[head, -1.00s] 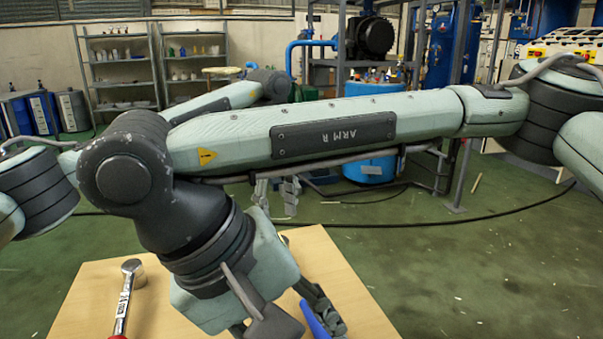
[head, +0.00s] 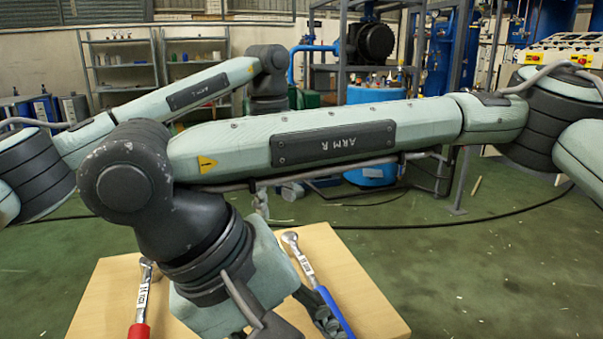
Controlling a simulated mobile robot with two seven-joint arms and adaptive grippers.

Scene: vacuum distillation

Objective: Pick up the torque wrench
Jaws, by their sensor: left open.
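Two wrench-like tools lie on the wooden table (head: 110,310). The red-handled wrench (head: 143,292) is at the left, with its metal head toward the back. The blue-handled wrench (head: 306,265) is at the right, partly behind my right wrist. I cannot tell which is the torque wrench. My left gripper (head: 262,205) is open and empty, above or behind the table's back edge, mostly hidden behind my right arm. My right gripper (head: 290,322) is at the lower edge by the blue handle, with dark parts cut off and overlapped; whether it touches the handle is unclear.
My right arm crosses the middle of the view and covers the back of the table. Shelves (head: 120,66) stand against the back wall. A blue tank (head: 372,170) and pipework stand behind. A black cable (head: 420,228) runs over the open green floor at right.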

